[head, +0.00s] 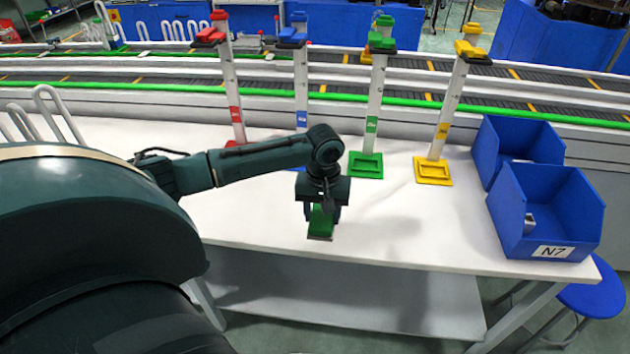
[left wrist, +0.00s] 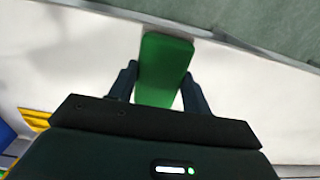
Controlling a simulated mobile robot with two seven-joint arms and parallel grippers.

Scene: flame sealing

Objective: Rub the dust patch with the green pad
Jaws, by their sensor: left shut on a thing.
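My left gripper (head: 322,208) is low over the front part of the white table (head: 400,240), near its front edge. It is shut on the green pad (head: 321,222), which hangs below the jaws. In the left wrist view the pad (left wrist: 165,60) is held between the two dark fingers of my left gripper (left wrist: 160,85). I cannot tell whether the pad touches the table. I cannot make out the dust patch for certain in either view. My right gripper is not in view.
Red (head: 236,115), blue (head: 300,90), green (head: 374,110) and yellow (head: 443,110) stands line the table's back. Two blue bins, the nearer marked N7 (head: 553,252), stand at the right. A conveyor (head: 500,95) runs behind. The table right of my gripper is clear.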

